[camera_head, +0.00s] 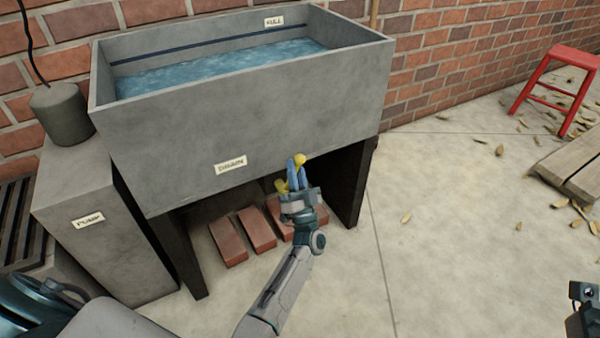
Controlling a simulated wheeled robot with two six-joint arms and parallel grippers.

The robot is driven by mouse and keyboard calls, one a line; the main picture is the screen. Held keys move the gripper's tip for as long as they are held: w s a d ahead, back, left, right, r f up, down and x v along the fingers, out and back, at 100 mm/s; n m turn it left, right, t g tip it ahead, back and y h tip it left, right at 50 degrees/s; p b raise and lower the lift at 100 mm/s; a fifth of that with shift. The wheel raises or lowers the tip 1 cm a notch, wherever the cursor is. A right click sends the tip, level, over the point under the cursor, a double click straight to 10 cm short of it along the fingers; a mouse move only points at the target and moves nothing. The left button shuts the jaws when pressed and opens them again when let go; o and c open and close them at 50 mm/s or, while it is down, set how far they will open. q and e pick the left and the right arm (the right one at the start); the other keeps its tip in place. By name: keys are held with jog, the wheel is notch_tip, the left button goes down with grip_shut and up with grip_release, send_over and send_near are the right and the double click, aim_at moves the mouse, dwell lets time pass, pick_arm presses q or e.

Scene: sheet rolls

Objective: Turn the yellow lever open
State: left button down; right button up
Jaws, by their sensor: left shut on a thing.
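The yellow lever (299,160) shows at the lower front edge of the grey water tank (250,110), to the right of the "DRAIN" label (231,165). My left gripper (296,174) has its blue fingers closed around the lever, with yellow showing above and to the left of them. The fingers and wrist hide much of the lever and whatever it is mounted on. Part of my right arm (583,300) shows at the bottom right edge, and its jaws cannot be made out.
The tank holds water and stands on dark legs. Several red bricks (258,229) lie beneath it. A grey block labelled "PUMP" (95,235) stands at the left. A red stool (562,85) and wooden planks (572,166) are at the right. The paving between is mostly clear.

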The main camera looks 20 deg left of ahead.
pick_arm(q)
jog(key=shift+s+a+n+g+y, duration=0.2)
jog(key=shift+n+g+y, duration=0.3)
jog(key=shift+n, duration=0.25)
jog(key=shift+s+a+n+g+y, duration=0.15)
jog(key=shift+n+g+y, duration=0.25)
jog(key=shift+n+y, duration=0.3)
jog(key=shift+d+r, duration=0.1)
jog(key=c, duration=1.4)
grip_release()
jog(key=shift+o, duration=0.2)
jog(key=v, duration=1)
jog(key=shift+s+d+f, duration=0.2)
jog(key=shift+s, duration=0.1)
